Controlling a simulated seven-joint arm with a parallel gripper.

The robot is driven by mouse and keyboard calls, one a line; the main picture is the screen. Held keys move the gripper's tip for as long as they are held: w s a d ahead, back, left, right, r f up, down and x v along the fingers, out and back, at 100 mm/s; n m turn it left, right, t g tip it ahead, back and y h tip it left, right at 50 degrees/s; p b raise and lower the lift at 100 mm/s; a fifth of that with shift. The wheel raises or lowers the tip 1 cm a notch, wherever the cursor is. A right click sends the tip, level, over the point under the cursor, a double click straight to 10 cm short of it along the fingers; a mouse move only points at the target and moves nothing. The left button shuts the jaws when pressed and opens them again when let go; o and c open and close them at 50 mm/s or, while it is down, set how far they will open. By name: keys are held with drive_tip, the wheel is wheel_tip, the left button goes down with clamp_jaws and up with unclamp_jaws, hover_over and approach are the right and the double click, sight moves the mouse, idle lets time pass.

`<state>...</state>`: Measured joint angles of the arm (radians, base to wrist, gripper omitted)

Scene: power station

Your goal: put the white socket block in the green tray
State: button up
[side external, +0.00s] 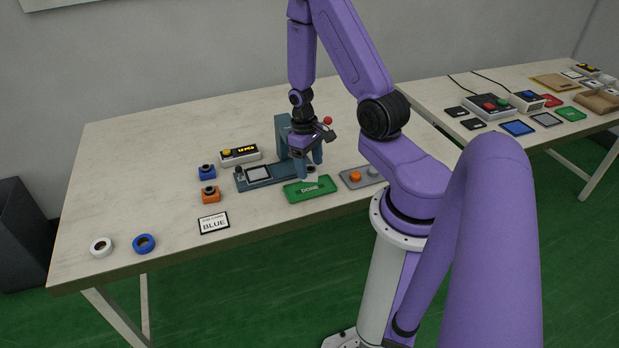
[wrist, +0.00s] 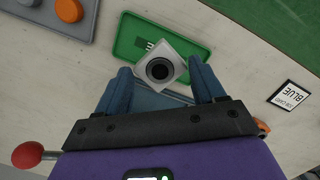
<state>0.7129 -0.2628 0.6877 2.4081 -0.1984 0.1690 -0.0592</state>
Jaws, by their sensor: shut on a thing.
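The white socket block (wrist: 147,68), with a round dark socket on its face, sits between the two blue fingers of my gripper (wrist: 161,75) in the wrist view. My gripper is shut on it. The block looks turned diagonally between the fingers and overlaps the near edge of the green tray (wrist: 127,47). In the side view, my gripper (side external: 309,171) is low, just behind the green tray (side external: 294,195), which is marked DONE. The block is mostly hidden by the fingers there. I cannot tell its exact height.
A blue-grey fixture (side external: 262,181) stands left of the tray. A grey box with orange and grey buttons (side external: 348,179) is close on its right. A BLUE card (side external: 214,223), an orange block (side external: 209,196) and a blue block (side external: 206,173) lie left.

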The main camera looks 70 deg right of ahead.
sight(308, 168)
drive_tip(key=shift+f, duration=2.3)
drive_tip(key=shift+f, duration=0.1)
drive_tip(key=o, duration=1)
drive_tip(key=shift+o, duration=0.2)
